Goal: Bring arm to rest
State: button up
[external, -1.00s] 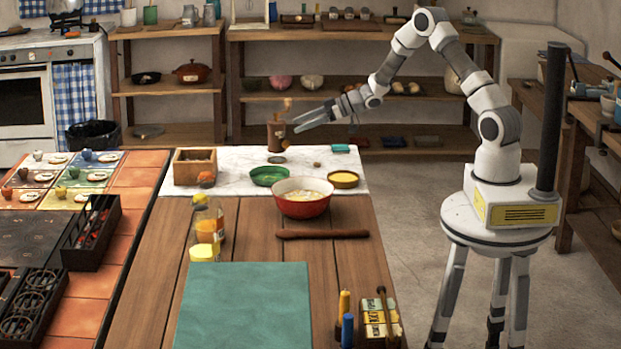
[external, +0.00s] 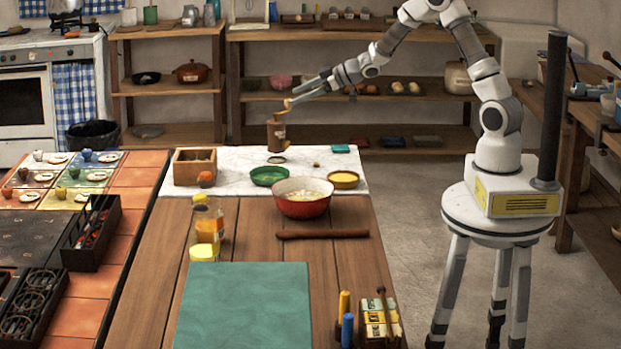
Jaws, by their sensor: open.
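My gripper (external: 296,95) is open at the end of my raised arm, with its fingers pointing left. It is in the air above and slightly right of a brown jar (external: 276,136). An orange-tan utensil (external: 287,104) rises from the jar close to the lower finger. I cannot tell whether they touch. Nothing is clearly held between the fingers. My arm reaches left from its stand on the right, over the far end of the worktable.
The worktable holds a red bowl (external: 302,204), green dish (external: 269,178), yellow dish (external: 343,180), wooden box (external: 195,168), bottle (external: 207,221), rolling pin (external: 322,234) and teal mat (external: 245,309). Shelves (external: 361,35) stand behind. Floor between table and my stand is clear.

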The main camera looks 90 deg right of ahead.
jog(key=w+a+r+n+y, duration=0.1)
jog(key=a+r, duration=0.3)
jog(key=a, duration=0.4)
jog(key=w+a+r, duration=0.1)
jog(key=a+r, duration=0.3)
jog(key=a, duration=0.5)
jog(key=s+a+r+n+y, duration=0.1)
jog(key=s+a+r, duration=0.15)
jog(key=a, duration=0.45)
jog(key=s+a+r+y, duration=0.1)
jog(key=s+a+r, duration=0.1)
jog(key=s+a, duration=0.35)
jog(key=s+a+r+n, duration=0.1)
jog(key=s+a+r, duration=0.1)
jog(key=a, duration=0.6)
jog(key=s+d+m+g+p, duration=0.1)
jog(key=s+d+g+p, duration=0.1)
jog(key=s, duration=0.9)
jog(key=s+d+m+g+h+p, duration=0.1)
jog(key=s+g, duration=0.4)
jog(key=s, duration=0.6)
jog(key=shift+d+f+m+p, duration=0.2)
jog(key=shift+d+m+p, duration=0.3)
jog(key=shift+d+p, duration=0.15)
